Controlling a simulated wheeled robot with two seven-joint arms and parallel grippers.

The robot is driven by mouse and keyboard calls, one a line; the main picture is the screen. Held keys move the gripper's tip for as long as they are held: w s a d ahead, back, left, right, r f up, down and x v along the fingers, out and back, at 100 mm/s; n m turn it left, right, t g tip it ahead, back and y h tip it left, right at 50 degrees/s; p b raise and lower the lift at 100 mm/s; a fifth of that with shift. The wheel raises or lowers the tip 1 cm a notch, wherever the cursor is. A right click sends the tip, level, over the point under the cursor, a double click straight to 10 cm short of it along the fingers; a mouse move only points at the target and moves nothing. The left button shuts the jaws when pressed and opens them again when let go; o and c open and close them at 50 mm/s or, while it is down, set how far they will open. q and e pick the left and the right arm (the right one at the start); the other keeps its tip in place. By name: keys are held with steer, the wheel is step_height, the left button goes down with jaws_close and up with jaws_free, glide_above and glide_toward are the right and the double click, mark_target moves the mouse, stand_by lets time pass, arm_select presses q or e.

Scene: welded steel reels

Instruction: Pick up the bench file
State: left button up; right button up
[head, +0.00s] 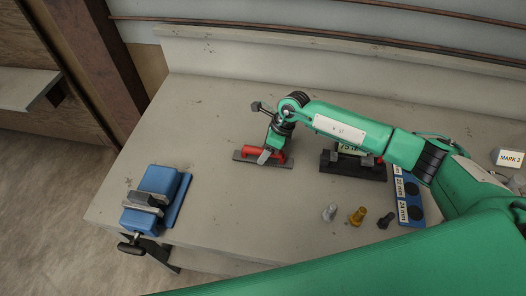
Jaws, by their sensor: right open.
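A red-handled tool (250,150), which I take for the bench file, lies at the middle of the grey workbench, on or against a flat dark grey strip (280,165). Its shape is partly hidden by my right gripper (266,155). The right gripper comes down from above, with its fingertips at the red part. It is open, and I cannot tell whether it touches the tool. My left gripper is not in view.
A blue vise (157,181) is at the bench's left front edge. A black holder (352,171) stands right of the tool, partly behind my arm. Small grey, brass and dark pieces (357,216) stand in front, beside a blue labelled board (407,204). The bench's left back is clear.

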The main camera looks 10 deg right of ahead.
steer(key=shift+a+f, duration=0.1)
steer(key=shift+f, duration=0.15)
steer(key=shift+f+b, duration=0.25)
steer(key=shift+b, duration=0.2)
stand_by(0.3)
jaws_close()
stand_by(0.4)
